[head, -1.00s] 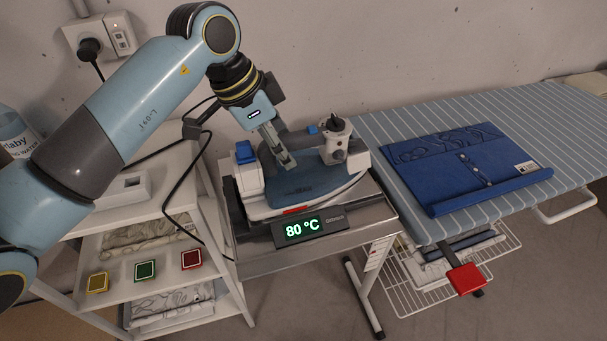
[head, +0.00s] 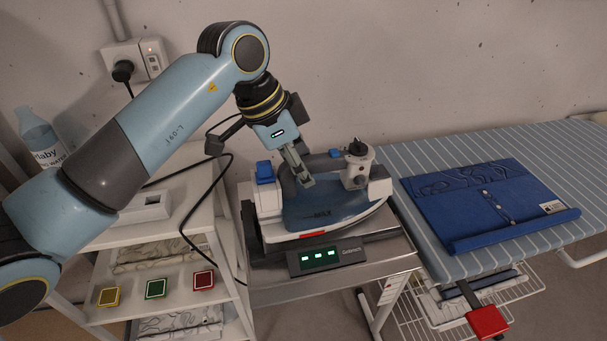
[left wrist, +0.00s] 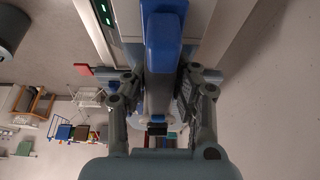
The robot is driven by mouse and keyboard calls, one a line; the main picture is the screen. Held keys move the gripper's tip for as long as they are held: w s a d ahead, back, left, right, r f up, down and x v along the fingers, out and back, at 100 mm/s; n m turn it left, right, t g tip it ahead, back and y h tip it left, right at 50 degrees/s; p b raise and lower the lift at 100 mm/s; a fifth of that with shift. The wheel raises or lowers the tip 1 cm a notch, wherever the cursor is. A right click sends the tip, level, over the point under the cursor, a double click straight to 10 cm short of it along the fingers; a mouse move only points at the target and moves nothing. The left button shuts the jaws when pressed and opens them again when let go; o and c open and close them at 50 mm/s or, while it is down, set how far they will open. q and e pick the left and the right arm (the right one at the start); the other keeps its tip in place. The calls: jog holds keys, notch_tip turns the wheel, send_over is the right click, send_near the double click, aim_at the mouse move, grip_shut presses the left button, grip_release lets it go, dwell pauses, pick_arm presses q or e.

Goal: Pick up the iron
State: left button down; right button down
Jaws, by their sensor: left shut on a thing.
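The iron (head: 322,208) is white and blue-grey with a blue button at its left end and a knob at its right. It is level, at the metal-topped stand, close above the base with the display (head: 327,256). I cannot tell whether a gap separates iron and base. My left gripper (head: 303,180) reaches down from above and is shut on the iron's handle. The left wrist view shows both fingers (left wrist: 158,92) against the grey handle (left wrist: 158,100), one on each side. My right gripper is not in view.
A white shelf (head: 185,240) with coloured buttons is at the left. A black cord (head: 190,212) hangs between shelf and stand.

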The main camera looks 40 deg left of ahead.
pick_arm(q)
jog(key=shift+r, duration=1.45)
jog(key=w+d+r+b, duration=0.1)
jog(key=w+d+r, duration=0.1)
jog(key=w, duration=0.1)
jog(key=w+d+r+b, duration=0.1)
jog(key=w+d+r, duration=0.1)
jog(key=w, duration=0.1)
jog(key=w+d+r+b, duration=0.1)
jog(key=w+d+r, duration=0.1)
jog(key=w, duration=0.1)
jog(key=shift+w+r, duration=0.15)
jog(key=shift+w+d+r, duration=0.15)
jog(key=shift+w+r, duration=0.2)
